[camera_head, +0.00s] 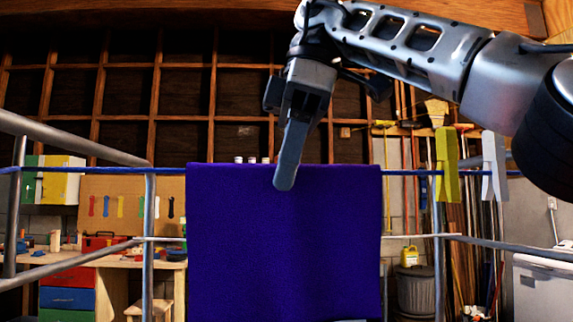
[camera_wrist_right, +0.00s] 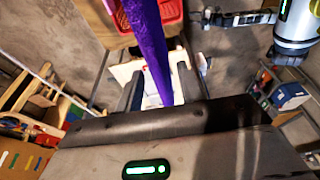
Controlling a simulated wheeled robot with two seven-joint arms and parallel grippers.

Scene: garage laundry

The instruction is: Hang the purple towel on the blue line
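The purple towel (camera_head: 285,245) hangs flat and wide in the head view, its top edge slightly above the blue line (camera_head: 405,172). It covers the middle of the line, so I cannot tell whether it is folded over it. My right gripper (camera_head: 285,184) points down at the towel's top edge, near its middle. In the right wrist view the towel (camera_wrist_right: 150,45) is a narrow purple strip running between the two fingers of the right gripper (camera_wrist_right: 163,88). These fingers stand apart, with gaps beside the cloth. I do not make out my left gripper.
A yellow clothespin (camera_head: 447,165) and a white clothespin (camera_head: 494,167) sit on the line to the right of the towel. Grey metal rails (camera_head: 148,240) stand at left. A workbench (camera_head: 120,262) is behind them.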

